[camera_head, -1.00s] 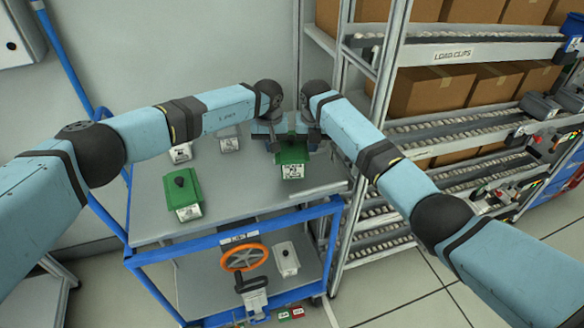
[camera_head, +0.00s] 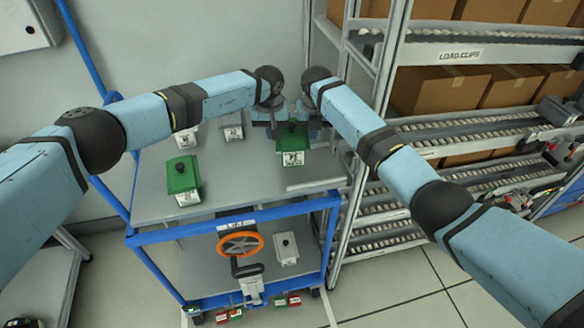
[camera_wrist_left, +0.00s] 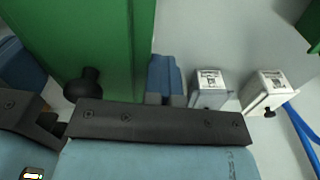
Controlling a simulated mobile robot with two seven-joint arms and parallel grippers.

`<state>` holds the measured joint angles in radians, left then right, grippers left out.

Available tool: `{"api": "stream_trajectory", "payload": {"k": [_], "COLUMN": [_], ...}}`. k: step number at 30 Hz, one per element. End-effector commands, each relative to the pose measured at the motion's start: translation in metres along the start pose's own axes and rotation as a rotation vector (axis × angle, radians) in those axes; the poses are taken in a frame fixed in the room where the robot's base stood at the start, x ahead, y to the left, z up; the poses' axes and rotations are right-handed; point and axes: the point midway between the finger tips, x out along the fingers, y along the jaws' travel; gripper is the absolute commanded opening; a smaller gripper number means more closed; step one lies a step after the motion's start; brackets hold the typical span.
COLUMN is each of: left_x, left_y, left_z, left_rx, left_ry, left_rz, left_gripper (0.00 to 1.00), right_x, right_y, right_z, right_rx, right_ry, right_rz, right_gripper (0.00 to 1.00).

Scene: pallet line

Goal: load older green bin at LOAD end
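A green bin (camera_head: 293,142) with a black knob and a white label stands between my two grippers at the right of the cart's top. My left gripper (camera_head: 267,125) is at its left side and my right gripper (camera_head: 317,124) at its right side. In the left wrist view the bin's green wall (camera_wrist_left: 110,35) fills the upper left. The left fingers (camera_wrist_left: 164,80) show close together beside that wall. Contact is unclear, and the right fingertips are too small to judge. A second green bin (camera_head: 183,178) sits at the cart's left; which bin is older does not show.
A roller rack (camera_head: 440,128) with cartons is close on the right. An orange handwheel (camera_head: 240,244) is on the cart's lower shelf.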

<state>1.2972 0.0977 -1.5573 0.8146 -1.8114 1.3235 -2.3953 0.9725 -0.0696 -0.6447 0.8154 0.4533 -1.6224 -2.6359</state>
Motion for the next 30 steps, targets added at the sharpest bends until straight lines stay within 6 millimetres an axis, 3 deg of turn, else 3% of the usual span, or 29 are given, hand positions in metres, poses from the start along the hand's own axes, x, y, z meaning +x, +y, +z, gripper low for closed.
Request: {"api": "stream_trajectory", "payload": {"k": [1, 11, 30], "left_x": [-0.001, 0.009, 0.051], "left_y": [0.008, 0.008, 0.007], "left_z": [0.003, 0.003, 0.006], "left_rx": [0.010, 0.010, 0.010], "left_ry": [-0.001, -0.001, -0.001], "left_rz": [0.009, 0.009, 0.009], "left_gripper": [0.00, 0.00, 0.00], "right_x": [-0.003, 0.007, 0.050], "right_y": [0.005, 0.005, 0.004], "right_z": [0.000, -0.001, -0.004], "right_rx": [-0.004, -0.004, -0.004], "right_ry": [-0.005, -0.005, -0.005], "right_rz": [0.008, 0.007, 0.007], "right_gripper": [0.00, 0.00, 0.00]}}
